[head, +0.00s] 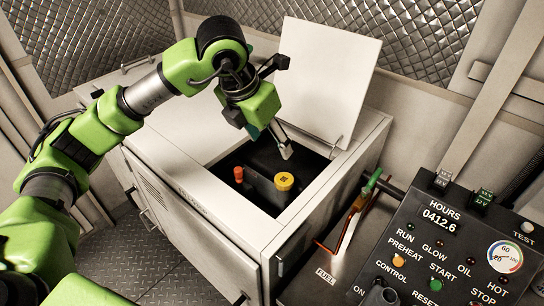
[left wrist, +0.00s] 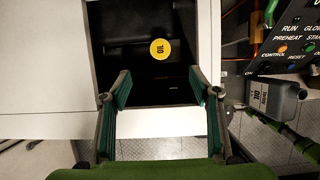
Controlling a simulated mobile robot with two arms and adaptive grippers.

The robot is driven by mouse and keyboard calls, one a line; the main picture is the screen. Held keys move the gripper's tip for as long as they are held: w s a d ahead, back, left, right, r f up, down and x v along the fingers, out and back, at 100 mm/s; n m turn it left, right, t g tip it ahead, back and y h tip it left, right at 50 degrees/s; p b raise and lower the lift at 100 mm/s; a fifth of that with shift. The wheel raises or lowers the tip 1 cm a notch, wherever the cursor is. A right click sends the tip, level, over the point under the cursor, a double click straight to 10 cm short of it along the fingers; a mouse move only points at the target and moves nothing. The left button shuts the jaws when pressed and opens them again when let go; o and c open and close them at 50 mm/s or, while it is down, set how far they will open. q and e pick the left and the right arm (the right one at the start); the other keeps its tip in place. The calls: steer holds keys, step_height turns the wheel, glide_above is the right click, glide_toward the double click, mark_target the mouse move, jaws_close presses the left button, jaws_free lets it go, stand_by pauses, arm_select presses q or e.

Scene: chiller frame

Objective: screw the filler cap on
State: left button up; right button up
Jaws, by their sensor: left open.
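The yellow filler cap (head: 284,181) sits on a dark part inside the open hatch of the pale cabinet. In the left wrist view the cap (left wrist: 160,49) is round, with dark lettering that looks like OIL. I cannot tell whether it is screwed down. My left gripper (head: 269,141) hangs above the hatch, pointing down, above and a little left of the cap. In the left wrist view my left gripper (left wrist: 160,75) is open and empty, its fingers wide apart and the cap beyond the tips. My right gripper is not seen.
The raised lid (head: 325,80) stands behind. A control panel (head: 440,250) is at the right, beside a fuel line with a green handle (head: 372,181). A grey can (left wrist: 272,97) stands at the right.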

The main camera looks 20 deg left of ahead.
arm_select(q)
step_height(320, 180, down, 4)
steer(key=b, duration=0.3)
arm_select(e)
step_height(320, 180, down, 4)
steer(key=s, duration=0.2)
arm_select(q)
steer(key=p, duration=0.4)
glide_toward(284, 179)
steer(key=x, duration=0.7)
steer(key=shift+w+f, duration=0.25)
steer(key=shift+f, duration=0.45)
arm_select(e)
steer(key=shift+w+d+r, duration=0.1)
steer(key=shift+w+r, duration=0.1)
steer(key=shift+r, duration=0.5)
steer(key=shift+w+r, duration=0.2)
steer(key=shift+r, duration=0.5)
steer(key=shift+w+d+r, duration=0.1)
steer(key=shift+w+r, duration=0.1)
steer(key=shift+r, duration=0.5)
arm_select(q)
steer(key=c, duration=1.2)
steer(key=o, duration=1)
steer(key=shift+d, duration=0.1)
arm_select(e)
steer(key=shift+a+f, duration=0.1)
